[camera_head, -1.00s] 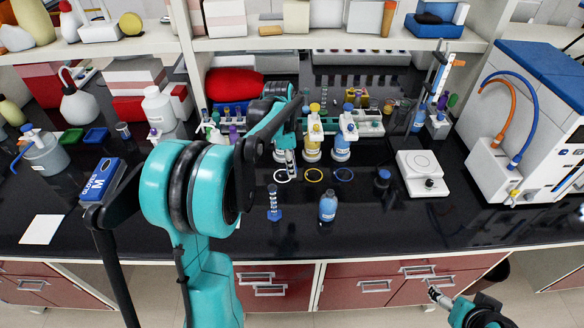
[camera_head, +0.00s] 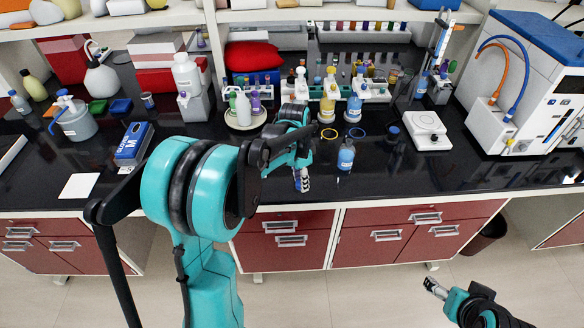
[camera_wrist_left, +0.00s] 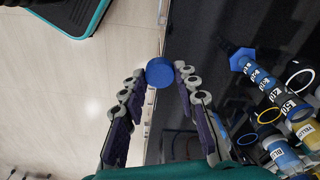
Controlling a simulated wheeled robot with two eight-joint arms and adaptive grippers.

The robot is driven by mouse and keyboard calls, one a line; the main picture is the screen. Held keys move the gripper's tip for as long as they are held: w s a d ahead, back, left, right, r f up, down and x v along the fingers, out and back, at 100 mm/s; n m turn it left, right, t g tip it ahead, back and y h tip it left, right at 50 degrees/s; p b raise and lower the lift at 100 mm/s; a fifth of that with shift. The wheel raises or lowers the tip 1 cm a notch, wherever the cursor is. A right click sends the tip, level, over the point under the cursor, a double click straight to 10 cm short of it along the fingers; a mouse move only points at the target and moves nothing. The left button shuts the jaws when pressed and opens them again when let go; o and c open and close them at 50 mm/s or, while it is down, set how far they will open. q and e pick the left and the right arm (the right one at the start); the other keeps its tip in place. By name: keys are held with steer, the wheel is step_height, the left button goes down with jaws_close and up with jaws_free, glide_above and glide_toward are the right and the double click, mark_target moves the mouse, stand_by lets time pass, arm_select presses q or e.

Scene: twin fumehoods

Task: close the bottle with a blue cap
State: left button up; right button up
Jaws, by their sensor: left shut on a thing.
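My left gripper (camera_head: 302,182) is shut on a blue cap (camera_wrist_left: 160,72), a round disc gripped between the fingertips in the left wrist view. In the head view it hangs near the counter's front edge, apart from the small blue bottle (camera_head: 346,155) and to the left of it. That bottle has a white label and stands upright on the black counter; its mouth is too small to make out. My right gripper (camera_head: 436,288) is low at the right over the floor; its jaws are too small to read.
A graduated cylinder with a blue base (camera_wrist_left: 243,60) stands near the left gripper. Behind are a yellow-labelled bottle (camera_head: 327,104), a blue-labelled bottle (camera_head: 354,106) and coloured rings on the counter. A white scale (camera_head: 427,130) stands right. A glove box (camera_head: 132,145) lies left.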

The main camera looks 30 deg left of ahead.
arm_select(q)
steer(key=s+d+f+n+b, duration=0.2)
steer(key=s+d+f+n, duration=0.1)
steer(key=f, duration=0.3)
steer(key=s+d+f+n+b, duration=0.2)
steer(key=s+d+f+n, duration=0.1)
steer(key=d+f, duration=0.3)
steer(key=shift+s+d+f+n+y+b, duration=0.25)
steer(key=shift+s+f+n+y+b, duration=0.2)
steer(key=shift+n, duration=0.35)
